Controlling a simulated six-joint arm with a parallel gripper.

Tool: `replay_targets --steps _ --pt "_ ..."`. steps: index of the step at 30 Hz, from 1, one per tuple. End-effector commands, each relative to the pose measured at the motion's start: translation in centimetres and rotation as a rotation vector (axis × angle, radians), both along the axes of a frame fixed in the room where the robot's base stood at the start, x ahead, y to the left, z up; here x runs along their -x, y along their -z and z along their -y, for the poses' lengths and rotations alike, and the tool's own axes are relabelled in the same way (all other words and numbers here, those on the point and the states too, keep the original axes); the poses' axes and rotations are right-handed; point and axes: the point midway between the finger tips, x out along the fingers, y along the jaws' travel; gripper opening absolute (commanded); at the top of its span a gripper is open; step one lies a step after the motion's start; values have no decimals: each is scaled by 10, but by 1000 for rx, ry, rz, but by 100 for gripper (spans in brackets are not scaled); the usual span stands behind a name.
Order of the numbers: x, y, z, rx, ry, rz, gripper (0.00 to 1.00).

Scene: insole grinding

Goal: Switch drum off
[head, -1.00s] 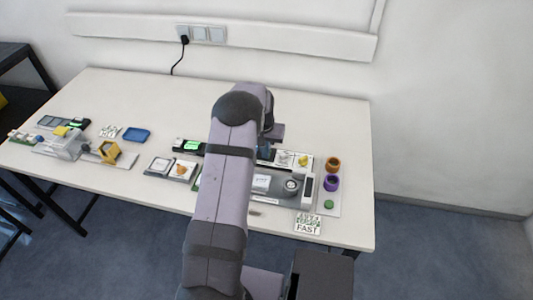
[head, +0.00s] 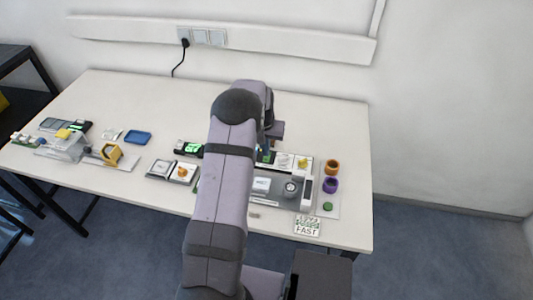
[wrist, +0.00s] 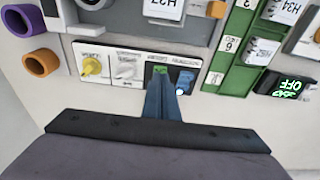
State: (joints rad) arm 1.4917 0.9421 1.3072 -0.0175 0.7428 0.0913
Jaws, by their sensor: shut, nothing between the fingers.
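Whether the fingers touch either switch I cannot tell. A black display (wrist: 287,86) on the right shows green text, upside down, that seems to read OFF. In the head view my arm covers much of the machine; the display (head: 189,148) glows green left of the arm.
Beside the switches sit a yellow knob (wrist: 92,66) and a white knob (wrist: 125,72). An orange ring (head: 332,167) and a purple ring (head: 330,185) stand to the right. A FAST card (head: 307,226) lies in front. The back of the table is clear.

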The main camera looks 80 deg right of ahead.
Motion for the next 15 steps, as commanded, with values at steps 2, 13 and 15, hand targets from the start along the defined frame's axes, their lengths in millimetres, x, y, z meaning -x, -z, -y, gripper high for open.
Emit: replay_targets --steps 2,13,15 --pt "0 -9 0 1 0 0 0" --pt "0 -35 0 0 0 0 0" --pt "0 -37 0 -1 0 0 0"
